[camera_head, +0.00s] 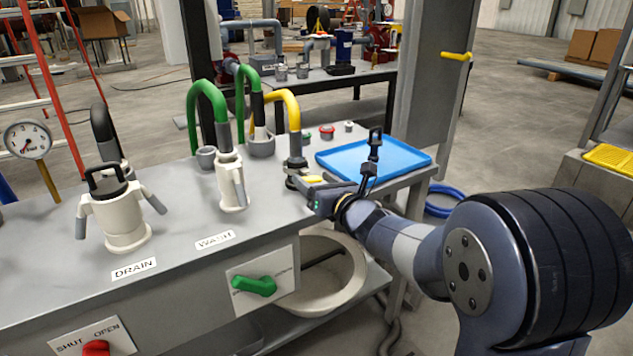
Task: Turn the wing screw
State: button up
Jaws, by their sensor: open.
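My gripper (314,188) is at the right end of the grey bench, close to the base of the yellow hose's coupling (295,160). Its jaws are open, with no object seen between them. A small yellow piece (313,179) shows right beside the jaws, at the foot of that coupling; it may be the wing screw, but it is too small and partly covered to be sure. I cannot tell whether the jaws touch it or stand around it. My wrist and forearm come in from the right and hide part of the bench edge.
A blue tray (400,155) lies behind my gripper. The WASH coupling (230,180) and DRAIN coupling (115,212) stand to the left. A green handle (254,286) and red handle (97,348) are on the front panel. A grey post (428,100) rises behind the tray.

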jog(key=shift+c, duration=0.4)
jog(key=c, duration=0.9)
jog(key=shift+m, duration=0.3)
